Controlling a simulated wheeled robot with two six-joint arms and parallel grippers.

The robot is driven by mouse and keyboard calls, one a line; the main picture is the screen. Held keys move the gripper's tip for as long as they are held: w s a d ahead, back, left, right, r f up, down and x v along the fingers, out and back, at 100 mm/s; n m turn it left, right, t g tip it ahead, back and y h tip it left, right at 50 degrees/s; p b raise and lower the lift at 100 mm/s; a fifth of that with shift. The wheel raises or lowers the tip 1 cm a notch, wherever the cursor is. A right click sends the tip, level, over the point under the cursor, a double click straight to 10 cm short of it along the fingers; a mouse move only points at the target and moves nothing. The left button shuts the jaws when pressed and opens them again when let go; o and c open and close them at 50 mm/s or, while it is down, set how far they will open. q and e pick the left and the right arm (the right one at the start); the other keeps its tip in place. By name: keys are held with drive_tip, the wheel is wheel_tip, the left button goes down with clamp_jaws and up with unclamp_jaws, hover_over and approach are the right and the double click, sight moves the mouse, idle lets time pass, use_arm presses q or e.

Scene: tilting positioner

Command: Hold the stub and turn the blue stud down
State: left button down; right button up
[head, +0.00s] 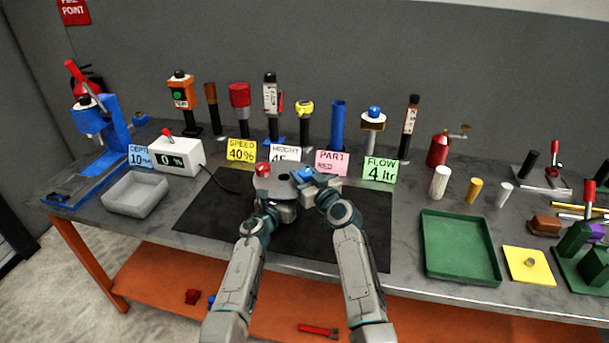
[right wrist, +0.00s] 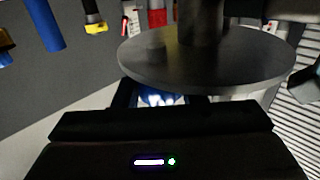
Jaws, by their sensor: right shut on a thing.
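The tilting positioner's round grey plate (head: 275,184) stands on the dark mat. A blue stud (head: 303,174) is at its right side and a red stud (head: 262,168) at its back left. My right gripper (head: 311,180) is shut on the blue stud. In the right wrist view the stud (right wrist: 160,97) shows between the fingers, close to the grey plate (right wrist: 200,62). A grey column (right wrist: 200,20) joins the plate there. My left gripper (head: 268,204) is at the plate's front left; its fingers are unclear. I cannot make out the stub or whether it is held.
The dark mat (head: 208,212) is clear around the positioner. Behind stand label cards and several upright tools. A grey tray (head: 135,194) lies left; a green tray (head: 460,248) and a yellow pad (head: 529,266) lie right.

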sight(305, 172)
drive_tip(key=shift+m+t+h, duration=0.3)
drive_tip(key=shift+m+h, duration=0.3)
drive_tip(key=shift+h, duration=0.3)
drive_tip(key=o, duration=1)
drive_tip(key=shift+r, duration=0.15)
wheel_tip(305, 172, up, 10)
drive_tip(key=shift+f, duration=0.15)
drive_tip(key=shift+c, duration=0.2)
